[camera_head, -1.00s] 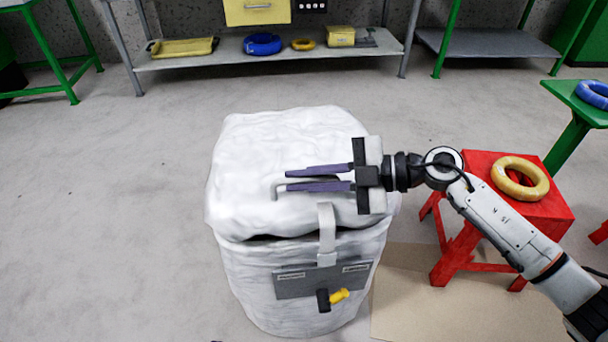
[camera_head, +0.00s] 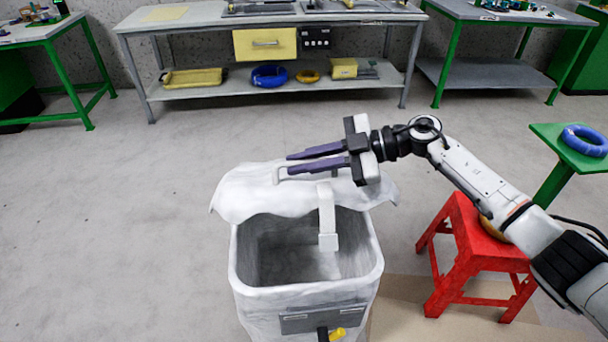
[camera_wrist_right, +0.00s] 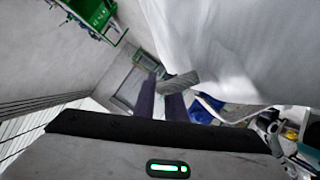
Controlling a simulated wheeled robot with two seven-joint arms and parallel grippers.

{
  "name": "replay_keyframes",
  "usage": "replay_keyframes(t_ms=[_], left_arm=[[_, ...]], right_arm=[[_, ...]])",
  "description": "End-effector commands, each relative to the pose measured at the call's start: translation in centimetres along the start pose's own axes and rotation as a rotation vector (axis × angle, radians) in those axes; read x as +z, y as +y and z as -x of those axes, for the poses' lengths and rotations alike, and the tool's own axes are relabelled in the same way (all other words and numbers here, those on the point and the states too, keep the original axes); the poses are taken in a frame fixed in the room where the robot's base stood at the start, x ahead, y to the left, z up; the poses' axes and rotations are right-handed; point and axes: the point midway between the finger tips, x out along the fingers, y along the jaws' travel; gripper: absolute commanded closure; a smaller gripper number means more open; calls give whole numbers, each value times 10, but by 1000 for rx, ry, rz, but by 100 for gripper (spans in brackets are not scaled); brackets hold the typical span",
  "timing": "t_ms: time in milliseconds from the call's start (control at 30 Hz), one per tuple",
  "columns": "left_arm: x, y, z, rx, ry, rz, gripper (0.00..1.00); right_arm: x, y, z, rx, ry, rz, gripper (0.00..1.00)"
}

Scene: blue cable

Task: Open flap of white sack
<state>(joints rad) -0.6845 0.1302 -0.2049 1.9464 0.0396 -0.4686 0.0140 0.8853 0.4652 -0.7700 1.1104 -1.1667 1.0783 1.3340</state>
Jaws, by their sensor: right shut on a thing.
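The white sack (camera_head: 258,297) stands on the floor in the head view with its mouth open, showing a grey empty-looking inside. Its flap (camera_head: 243,196) is raised at the back of the mouth, with the strap (camera_head: 327,215) hanging from it in front of the opening. My left gripper is out of view.
A red stool (camera_head: 463,262) stands right of the sack, with a yellow coil partly hidden behind my right arm. A green table (camera_head: 550,133) with a blue cable coil (camera_head: 584,140) is farther right. A grey workbench (camera_head: 200,20) stands behind. The floor on the left is clear.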

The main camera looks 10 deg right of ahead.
Motion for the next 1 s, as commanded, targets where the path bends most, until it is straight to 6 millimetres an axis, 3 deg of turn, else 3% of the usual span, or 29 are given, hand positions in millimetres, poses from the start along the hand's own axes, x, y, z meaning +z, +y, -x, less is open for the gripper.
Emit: replay_keyframes(t_ms=[200,600,633,667,1000], left_arm=[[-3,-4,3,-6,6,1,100],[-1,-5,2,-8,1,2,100],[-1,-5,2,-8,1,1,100],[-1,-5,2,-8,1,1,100],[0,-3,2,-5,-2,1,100]], right_arm=[[-4,14,3,4,-3,3,100],[-4,15,3,4,-3,3,100],[-3,15,3,4,-3,3,84],[-4,15,3,4,-3,3,82],[-4,15,6,4,-2,2,82]])
